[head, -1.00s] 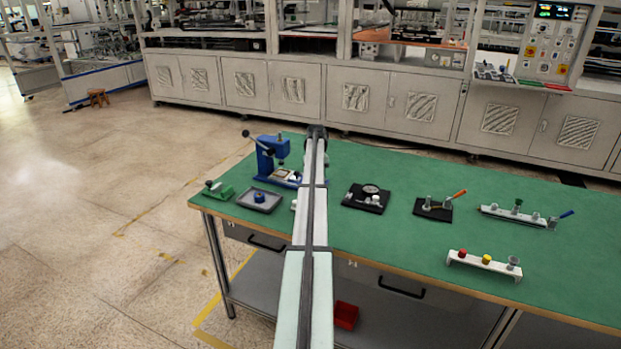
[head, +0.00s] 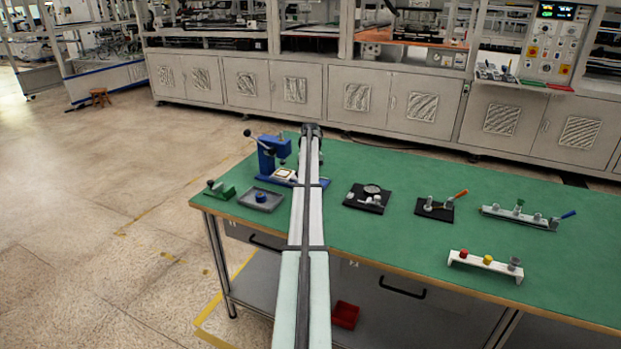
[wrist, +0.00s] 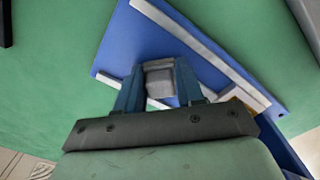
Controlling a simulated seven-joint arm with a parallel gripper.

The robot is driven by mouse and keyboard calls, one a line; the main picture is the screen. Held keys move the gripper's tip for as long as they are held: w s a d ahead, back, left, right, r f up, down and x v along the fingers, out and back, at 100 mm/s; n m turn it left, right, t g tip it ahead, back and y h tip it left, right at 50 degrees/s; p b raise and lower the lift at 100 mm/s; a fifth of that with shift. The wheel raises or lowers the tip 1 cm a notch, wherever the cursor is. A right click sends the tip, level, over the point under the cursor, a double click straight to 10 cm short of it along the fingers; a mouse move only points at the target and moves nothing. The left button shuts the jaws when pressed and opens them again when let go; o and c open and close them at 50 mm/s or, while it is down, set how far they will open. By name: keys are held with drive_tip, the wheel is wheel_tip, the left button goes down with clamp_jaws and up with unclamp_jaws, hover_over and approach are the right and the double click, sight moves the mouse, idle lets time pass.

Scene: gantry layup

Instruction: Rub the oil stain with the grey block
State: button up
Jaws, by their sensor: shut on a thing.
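My gripper (wrist: 158,72) shows in the wrist view, its two blue fingers shut on a small grey block (wrist: 160,84). The block is over a blue plate (wrist: 215,62) with pale rails along it. I cannot tell whether the block touches the plate. In the head view my arm hides the gripper and the block. A blue press (head: 268,158) with a blue base stands at the left of the green table, beside my arm. I cannot make out an oil stain in either view.
A red bin (head: 345,314) sits on the lower shelf. The table's middle front is clear.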

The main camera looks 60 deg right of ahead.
drive_tip(key=s, duration=0.5)
drive_tip(key=shift+w, duration=3.05)
drive_tip(key=shift+r, duration=4.05)
drive_tip(key=shift+w+a, duration=0.1)
drive_tip(key=w+a+f+n, duration=0.1)
drive_tip(key=w+a, duration=0.7)
drive_tip(key=a, duration=0.7)
drive_tip(key=w+a+n, duration=0.2)
drive_tip(key=w+a, duration=0.7)
drive_tip(key=a, duration=0.6)
drive_tip(key=w+a+f+n, duration=0.1)
drive_tip(key=w+a, duration=0.7)
drive_tip(key=a, duration=0.7)
drive_tip(key=s+a+f+n, duration=0.1)
drive_tip(key=s+a+n, duration=0.1)
drive_tip(key=a, duration=2)
drive_tip(key=s+a+f+n, duration=0.1)
drive_tip(key=s+a+n, duration=0.1)
drive_tip(key=a, duration=2.1)
drive_tip(key=shift+s+a+n, duration=0.3)
drive_tip(key=shift+n, duration=0.2)
